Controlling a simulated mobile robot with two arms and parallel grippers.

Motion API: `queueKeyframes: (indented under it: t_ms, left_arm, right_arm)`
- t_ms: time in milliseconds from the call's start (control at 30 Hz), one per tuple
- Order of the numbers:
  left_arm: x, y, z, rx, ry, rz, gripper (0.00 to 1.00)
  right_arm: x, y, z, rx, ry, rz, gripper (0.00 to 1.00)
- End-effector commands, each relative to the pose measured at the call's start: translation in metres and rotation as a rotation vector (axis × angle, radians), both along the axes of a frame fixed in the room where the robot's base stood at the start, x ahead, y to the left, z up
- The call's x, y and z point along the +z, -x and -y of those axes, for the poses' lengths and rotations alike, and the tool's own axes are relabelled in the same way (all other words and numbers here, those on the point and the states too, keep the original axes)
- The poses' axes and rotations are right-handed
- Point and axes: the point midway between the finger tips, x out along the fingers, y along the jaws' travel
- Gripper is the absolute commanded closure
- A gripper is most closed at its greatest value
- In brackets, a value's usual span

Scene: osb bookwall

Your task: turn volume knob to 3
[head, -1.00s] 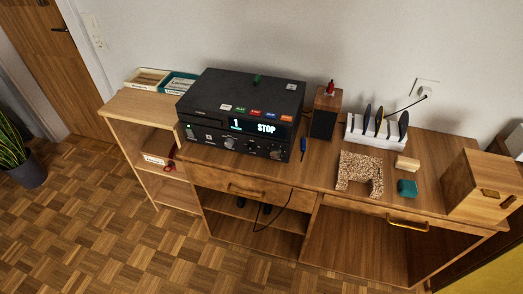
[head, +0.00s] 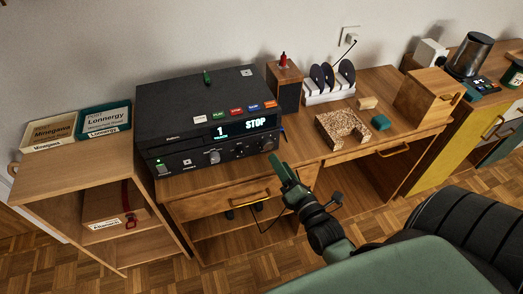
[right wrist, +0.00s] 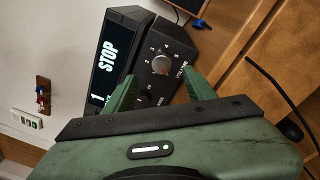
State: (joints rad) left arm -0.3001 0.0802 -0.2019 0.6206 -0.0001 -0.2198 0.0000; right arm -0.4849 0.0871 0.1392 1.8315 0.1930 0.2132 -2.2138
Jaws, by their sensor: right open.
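The black player (head: 205,110) stands on the wooden desk, its display reading "1" and "STOP". Its round volume knob (right wrist: 161,64) shows in the right wrist view, ringed by printed numbers with lettering that looks like VOLUME beside it. The knob's pointer is too small to read. My right gripper (head: 281,167) is in front of the player's right end in the head view. It is open; in the right wrist view its fingertips (right wrist: 160,84) are spread either side of the knob's line, with the knob just beyond them, apparently untouched. My left gripper is not in view.
A second knob (head: 214,157) is on the player's front. A speaker box (head: 284,88) and disc rack (head: 329,92) stand to the right, with a cork block (head: 342,130). A drawer handle (head: 249,201) juts out below the player. A dark cable hangs nearby.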

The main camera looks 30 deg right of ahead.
Motion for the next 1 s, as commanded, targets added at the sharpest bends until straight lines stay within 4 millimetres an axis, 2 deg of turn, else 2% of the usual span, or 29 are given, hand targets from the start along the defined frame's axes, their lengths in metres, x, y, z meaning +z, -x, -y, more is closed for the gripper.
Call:
queueKeyframes:
  t_ms: [200,400,533,800,1000]
  left_arm:
    - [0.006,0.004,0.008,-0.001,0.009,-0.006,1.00]
    - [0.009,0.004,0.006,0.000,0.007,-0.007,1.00]
    - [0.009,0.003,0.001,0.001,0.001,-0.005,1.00]
    - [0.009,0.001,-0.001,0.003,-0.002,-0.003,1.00]
    - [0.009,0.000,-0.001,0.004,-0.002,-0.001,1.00]
  right_arm:
    - [0.002,-0.035,0.004,0.001,-0.003,0.001,0.45]
    - [0.001,-0.062,0.007,0.001,-0.003,0.000,0.45]
    - [0.000,-0.069,0.008,0.001,-0.003,-0.002,0.45]
    - [-0.001,-0.070,0.008,0.001,-0.004,-0.002,0.45]
    - [-0.001,-0.070,0.008,0.001,-0.004,-0.002,1.00]
